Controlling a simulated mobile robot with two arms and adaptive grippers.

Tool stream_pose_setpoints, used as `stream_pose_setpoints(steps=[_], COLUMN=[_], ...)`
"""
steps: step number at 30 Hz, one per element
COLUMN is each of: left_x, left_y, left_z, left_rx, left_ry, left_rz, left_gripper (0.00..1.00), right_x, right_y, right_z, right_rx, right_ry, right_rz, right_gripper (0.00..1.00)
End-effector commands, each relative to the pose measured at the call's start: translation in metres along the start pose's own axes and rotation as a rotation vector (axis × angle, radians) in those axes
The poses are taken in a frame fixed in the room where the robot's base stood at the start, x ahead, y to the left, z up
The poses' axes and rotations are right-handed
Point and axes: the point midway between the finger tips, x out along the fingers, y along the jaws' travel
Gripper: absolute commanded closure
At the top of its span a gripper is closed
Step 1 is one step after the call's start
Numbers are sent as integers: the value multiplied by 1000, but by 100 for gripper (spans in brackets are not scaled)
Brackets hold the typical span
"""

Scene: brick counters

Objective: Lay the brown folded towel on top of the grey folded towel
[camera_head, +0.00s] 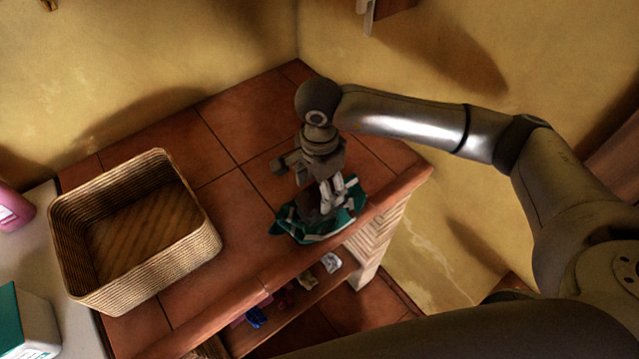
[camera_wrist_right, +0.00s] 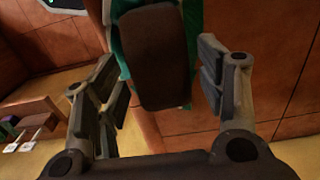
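A dark brown, rounded block, which looks like the brown folded towel (camera_wrist_right: 155,60), lies between the fingers of my right gripper (camera_wrist_right: 165,72) in the right wrist view. A green item with pale stripes (camera_wrist_right: 188,30) lies under it. My right gripper (camera_head: 328,208) is low over this green item (camera_head: 292,226) near the counter's front right corner in the head view, and covers much of it. Its fingers are spread on either side of the brown block, with no clear grip. I cannot clearly make out the grey folded towel. My left gripper is not in view.
An empty wicker basket (camera_head: 140,235) stands on the red tiled counter (camera_head: 215,135), left of my right gripper. A shelf (camera_head: 300,308) with small items is below the counter's front edge. A pink item (camera_head: 12,208) and a green-and-white box (camera_head: 22,325) are at far left.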

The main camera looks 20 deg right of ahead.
Motion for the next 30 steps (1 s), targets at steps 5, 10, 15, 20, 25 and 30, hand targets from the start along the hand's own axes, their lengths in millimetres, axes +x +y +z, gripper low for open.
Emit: stream_pose_setpoints(steps=[5, 10, 15, 20, 25, 30], left_x=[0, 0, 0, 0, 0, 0], left_y=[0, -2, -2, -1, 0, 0], left_z=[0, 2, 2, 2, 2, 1], left_rx=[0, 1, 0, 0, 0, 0], left_ry=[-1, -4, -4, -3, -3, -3], left_rz=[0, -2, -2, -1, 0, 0], left_gripper=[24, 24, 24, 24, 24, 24], right_x=[0, 0, -13, -43, -80, -107], right_y=[0, 0, -1, -2, -2, -1], right_z=[0, 0, 0, 0, 0, 0], right_rx=[0, 0, 0, -1, -1, 0], right_ry=[0, 0, 1, 1, 0, 1], right_rz=[0, 0, -3, -6, -6, -3], right_gripper=[24, 24, 24, 24, 24, 24])
